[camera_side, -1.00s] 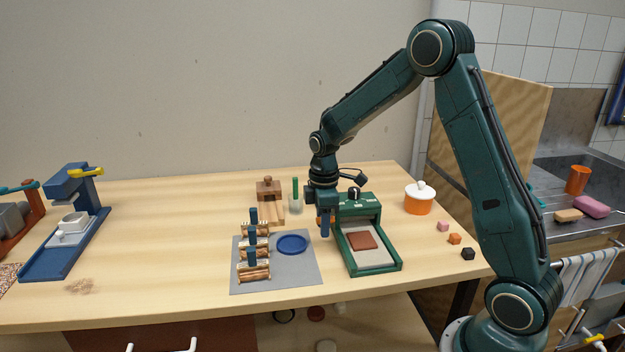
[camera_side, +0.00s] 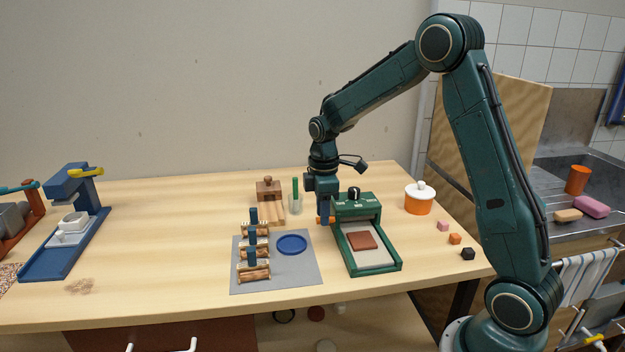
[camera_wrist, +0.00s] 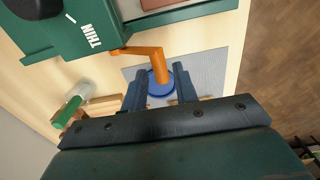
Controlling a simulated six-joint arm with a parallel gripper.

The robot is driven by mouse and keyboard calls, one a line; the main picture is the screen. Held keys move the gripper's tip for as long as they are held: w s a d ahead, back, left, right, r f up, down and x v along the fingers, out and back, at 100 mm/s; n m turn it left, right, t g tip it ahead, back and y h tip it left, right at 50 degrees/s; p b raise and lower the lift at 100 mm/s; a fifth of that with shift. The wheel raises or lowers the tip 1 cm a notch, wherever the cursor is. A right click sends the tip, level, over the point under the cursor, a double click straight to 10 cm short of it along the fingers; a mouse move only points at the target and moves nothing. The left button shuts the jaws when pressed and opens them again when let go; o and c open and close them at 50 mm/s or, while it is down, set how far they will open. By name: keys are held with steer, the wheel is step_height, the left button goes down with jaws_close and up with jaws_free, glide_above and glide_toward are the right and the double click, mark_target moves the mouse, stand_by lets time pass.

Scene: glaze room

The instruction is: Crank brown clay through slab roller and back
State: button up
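The green slab roller (camera_side: 368,207) stands at the right of the table, with a black knob (camera_side: 354,193) on top. The wrist view shows its housing (camera_wrist: 75,42) with the word THIN. The brown clay (camera_side: 362,241) lies as a flat slab on the bed, on the near side of the housing; its edge shows in the wrist view (camera_wrist: 156,3). The orange crank (camera_wrist: 148,52) sticks out from the roller's left side. My gripper (camera_side: 325,221) is at the crank. In the wrist view its fingers (camera_wrist: 160,72) stand apart, with the crank's end between them and gaps showing.
Left of the roller, a grey mat (camera_side: 300,274) holds a blue dish (camera_side: 292,244) and a wooden rack with blue pieces (camera_side: 254,262). Behind are a wooden block (camera_side: 268,189) and a cup with a green tool (camera_side: 295,196). An orange lidded pot (camera_side: 419,202) stands right.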

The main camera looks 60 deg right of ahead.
steer(key=shift+r, duration=2.05)
steer(key=shift+s+a+r, duration=0.2)
steer(key=shift+a+r, duration=0.05)
steer(key=shift+r, duration=0.2)
steer(key=s+a+r+m+t, duration=0.2)
steer(key=s+a+r+m, duration=0.1)
steer(key=s, duration=0.5)
steer(key=s+a+r+m+t, duration=0.1)
steer(key=s+a+r+m, duration=0.2)
steer(key=s, duration=0.5)
steer(key=s+a+r+m+t, duration=0.2)
steer(key=s+a+r+m, duration=0.1)
steer(key=s, duration=0.5)
steer(key=a+r, duration=0.1)
steer(key=a, duration=0.1)
steer(key=shift+a+t, duration=0.3)
steer(key=shift+a, duration=0.05)
